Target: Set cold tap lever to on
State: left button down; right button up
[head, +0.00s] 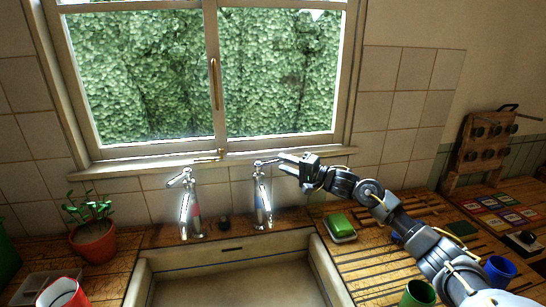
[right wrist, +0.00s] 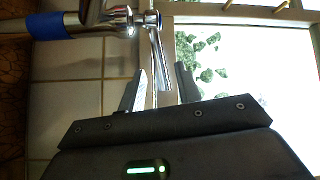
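The cold tap (head: 263,200), chrome with a blue mark, stands at the right of the pair behind the sink. Its lever (head: 266,161) is at the top. My right gripper (head: 286,164) is just right of that lever. In the right wrist view, the tap body (right wrist: 90,15) has a blue band, and the lever (right wrist: 159,50) points toward my open fingers (right wrist: 160,84). The lever's end appears at or between the fingertips; I cannot tell whether they touch. My left gripper is not in view.
The other tap (head: 189,205), with a red mark, stands left. The sink (head: 235,285) is below. A potted plant (head: 93,240) stands left. The window sill (head: 130,166) is close behind the taps.

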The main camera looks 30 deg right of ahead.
jog(key=shift+p+x, duration=0.55)
jog(key=shift+x, duration=1.95)
grip_shut()
